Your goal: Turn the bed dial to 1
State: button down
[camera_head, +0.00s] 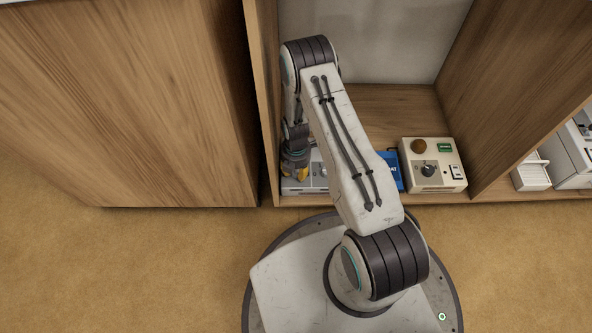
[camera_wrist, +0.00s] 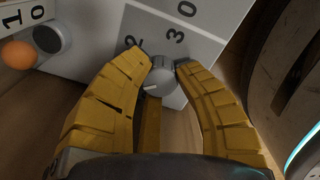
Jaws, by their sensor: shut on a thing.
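In the wrist view, a round grey dial knob (camera_wrist: 158,80) sits on a light grey panel (camera_wrist: 100,62). A small white mark shows on the knob, toward its lower left. The figures 2, 3 and 0 show on the panel above the knob; no 1 shows beside it, and my fingers cover part of the panel. The two yellow fingers of my gripper (camera_wrist: 163,68) are closed on the knob's sides. In the head view, my gripper (camera_head: 299,174) is at the light grey box (camera_head: 318,180) on the low shelf; the knob is hidden there.
A blue box (camera_head: 392,172) and a cream control box (camera_head: 433,181) with a black knob stand to the right on the shelf. In the wrist view, an orange knob (camera_wrist: 17,54) and a dark round knob (camera_wrist: 47,38) show upper left. A wooden cabinet (camera_head: 130,100) stands left. The front floor (camera_head: 130,270) is clear.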

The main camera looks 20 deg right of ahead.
aim_at(296, 171)
jog(key=shift+m, duration=0.7)
jog(key=c, duration=0.9)
grip_release()
jog(key=shift+o, duration=0.2)
notch_tip(296, 171, up, 12)
dwell(0.4)
